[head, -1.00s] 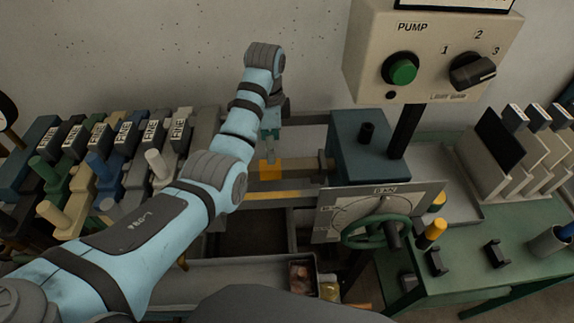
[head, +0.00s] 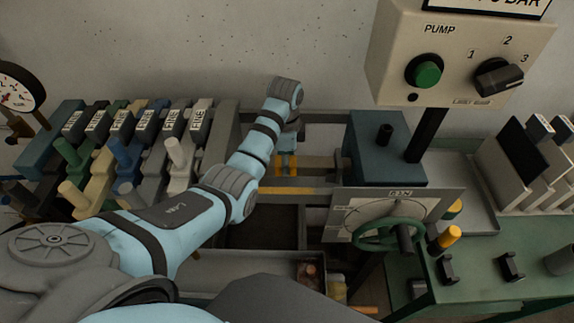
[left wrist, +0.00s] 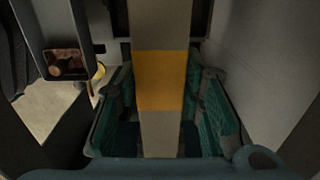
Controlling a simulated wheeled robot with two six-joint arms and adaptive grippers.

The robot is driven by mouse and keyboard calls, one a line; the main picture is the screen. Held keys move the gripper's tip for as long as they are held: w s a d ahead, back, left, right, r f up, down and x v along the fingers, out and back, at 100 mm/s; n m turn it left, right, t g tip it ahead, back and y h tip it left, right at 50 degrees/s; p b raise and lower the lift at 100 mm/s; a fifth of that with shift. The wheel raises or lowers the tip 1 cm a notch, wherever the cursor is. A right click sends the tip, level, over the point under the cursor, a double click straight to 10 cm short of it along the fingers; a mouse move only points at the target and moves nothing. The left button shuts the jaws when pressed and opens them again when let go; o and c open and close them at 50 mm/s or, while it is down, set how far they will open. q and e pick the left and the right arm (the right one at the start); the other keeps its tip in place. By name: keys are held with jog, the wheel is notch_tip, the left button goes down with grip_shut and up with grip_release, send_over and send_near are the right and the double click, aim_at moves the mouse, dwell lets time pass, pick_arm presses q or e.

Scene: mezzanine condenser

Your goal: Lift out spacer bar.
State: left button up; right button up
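The spacer bar (left wrist: 160,125) is a pale bar with a yellow band. In the left wrist view it runs down the middle of the picture, between the two teal fingers of my left gripper (left wrist: 162,112). The fingers stand on either side of the bar, with dark gaps that appear to separate them from it. In the head view my left gripper (head: 287,168) is down at the yellow band (head: 293,169), and its fingers hide part of the bar. My right gripper is not in view.
Left of my arm stands a row of coloured levers (head: 120,150). A blue-grey block (head: 385,145) and a dial plate with a green handwheel (head: 390,230) are to the right. A yellow-striped rail (head: 300,191) crosses in front, above a grey tray (head: 250,265). The pump box (head: 455,55) hangs above.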

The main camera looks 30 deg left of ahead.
pick_arm(q)
grip_shut()
jog(key=shift+w+r, duration=0.1)
